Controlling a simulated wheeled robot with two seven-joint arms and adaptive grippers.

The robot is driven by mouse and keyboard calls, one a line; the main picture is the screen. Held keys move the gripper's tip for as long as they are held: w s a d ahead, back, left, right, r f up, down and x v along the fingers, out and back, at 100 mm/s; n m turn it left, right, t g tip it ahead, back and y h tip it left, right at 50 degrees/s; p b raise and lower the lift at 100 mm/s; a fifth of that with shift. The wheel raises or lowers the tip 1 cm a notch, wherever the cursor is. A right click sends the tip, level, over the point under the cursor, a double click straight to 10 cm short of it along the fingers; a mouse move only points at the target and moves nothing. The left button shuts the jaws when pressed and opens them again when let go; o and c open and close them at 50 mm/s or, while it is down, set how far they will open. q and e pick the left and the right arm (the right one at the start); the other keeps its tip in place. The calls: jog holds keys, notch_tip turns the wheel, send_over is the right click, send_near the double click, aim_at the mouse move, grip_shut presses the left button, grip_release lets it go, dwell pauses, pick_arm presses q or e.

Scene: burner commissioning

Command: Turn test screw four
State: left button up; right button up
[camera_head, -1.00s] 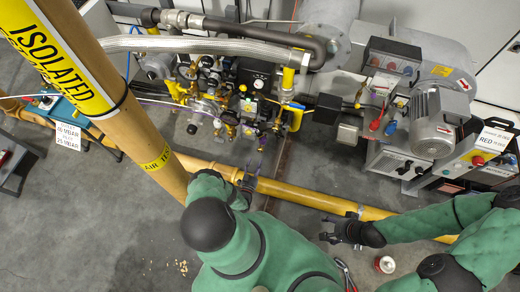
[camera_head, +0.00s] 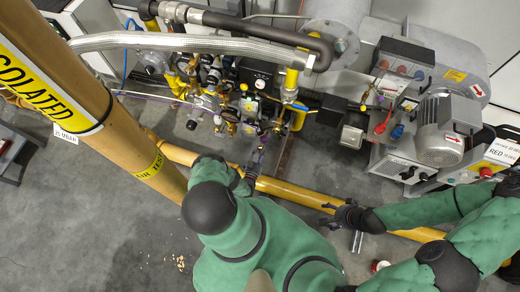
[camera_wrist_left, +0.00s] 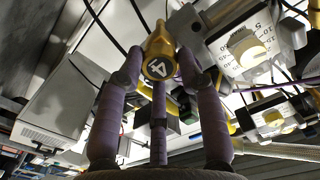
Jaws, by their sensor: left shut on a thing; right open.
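Test screw four shows in the left wrist view as a yellow body with a dark round face marked 4 (camera_wrist_left: 160,66). My left gripper (camera_wrist_left: 160,88) has its purple fingers closed around it, with two at the sides and one below. In the head view my left gripper (camera_head: 261,146) reaches up to the near side of the valve train (camera_head: 232,108), and the screw itself is too small to tell there. My right gripper (camera_head: 335,214) is open and empty over the floor, near the yellow pipe.
A yellow floor pipe (camera_head: 290,192) runs below the valve train. A thick pipe marked ISOLATED (camera_head: 105,110) slants across the left. The grey burner motor (camera_head: 447,130) and control boxes stand at the right. A small tin (camera_head: 380,266) lies on the floor.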

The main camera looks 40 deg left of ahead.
pick_arm(q)
jog(key=shift+w+a+r, duration=0.1)
jog(key=shift+a+r, duration=0.05)
jog(key=shift+r, duration=0.05)
jog(key=shift+a+n, duration=0.1)
jog(key=shift+n, duration=0.6)
jog(key=n, duration=0.4)
jog(key=shift+a, duration=0.2)
jog(key=shift+r+n, duration=0.1)
jog(key=shift+n, duration=0.5)
jog(key=shift+a, duration=0.2)
jog(key=o, duration=1.1)
jog(key=shift+d, duration=0.15)
jog(key=shift+d, duration=0.15)
